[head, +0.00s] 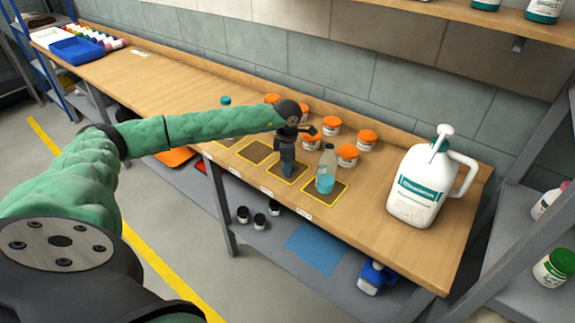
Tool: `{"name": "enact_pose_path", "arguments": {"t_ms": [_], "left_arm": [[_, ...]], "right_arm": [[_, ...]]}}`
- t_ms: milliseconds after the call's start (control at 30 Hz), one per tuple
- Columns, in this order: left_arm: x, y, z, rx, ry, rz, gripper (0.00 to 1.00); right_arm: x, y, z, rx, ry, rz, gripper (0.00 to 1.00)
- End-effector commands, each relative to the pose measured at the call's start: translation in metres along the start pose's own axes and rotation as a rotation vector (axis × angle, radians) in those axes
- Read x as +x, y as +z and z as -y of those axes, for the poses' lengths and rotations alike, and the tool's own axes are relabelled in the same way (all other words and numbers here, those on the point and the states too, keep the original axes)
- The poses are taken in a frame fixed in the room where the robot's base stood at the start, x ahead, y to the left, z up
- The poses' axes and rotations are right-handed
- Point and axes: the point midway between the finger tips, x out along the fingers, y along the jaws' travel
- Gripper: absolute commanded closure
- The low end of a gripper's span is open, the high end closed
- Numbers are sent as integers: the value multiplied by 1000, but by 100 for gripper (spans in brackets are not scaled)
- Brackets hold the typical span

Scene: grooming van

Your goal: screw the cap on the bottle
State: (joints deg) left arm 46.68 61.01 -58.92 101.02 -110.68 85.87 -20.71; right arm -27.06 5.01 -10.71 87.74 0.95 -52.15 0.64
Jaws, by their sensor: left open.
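A clear bottle (327,162) with a teal lower part stands upright on the rightmost yellow-outlined dark square on the wooden bench (385,245). Its narrow top shows no coloured cap that I can make out. My left gripper (286,167) points down over the square just left of the bottle, open and apart from it. A small blue patch shows at its fingertips; I cannot tell what it is. A teal top (225,100) shows behind my left arm, its lower part hidden; I cannot tell if it is the cap. My right gripper is not in view.
Several orange-lidded jars (347,156) stand behind the bottle. A large white pump jug (422,185) stands to the right. Blue and white trays (76,51) are at the bench's far left end. The lower shelf (265,235) holds small dark-and-white jars and a blue container (372,278).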

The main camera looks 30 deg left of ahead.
Motion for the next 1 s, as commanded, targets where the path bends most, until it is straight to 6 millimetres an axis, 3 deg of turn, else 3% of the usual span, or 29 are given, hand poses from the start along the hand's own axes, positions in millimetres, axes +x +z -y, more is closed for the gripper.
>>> {"name": "enact_pose_path", "arguments": {"t_ms": [367, 600, 1000], "left_arm": [[1, 0, 0, 0, 1, 0, 39], [1, 0, 0, 0, 1, 0, 85], [0, 0, 0, 0, 1, 0, 87]], "right_arm": [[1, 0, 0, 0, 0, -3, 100], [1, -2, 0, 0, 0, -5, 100], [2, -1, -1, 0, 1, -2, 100]]}}
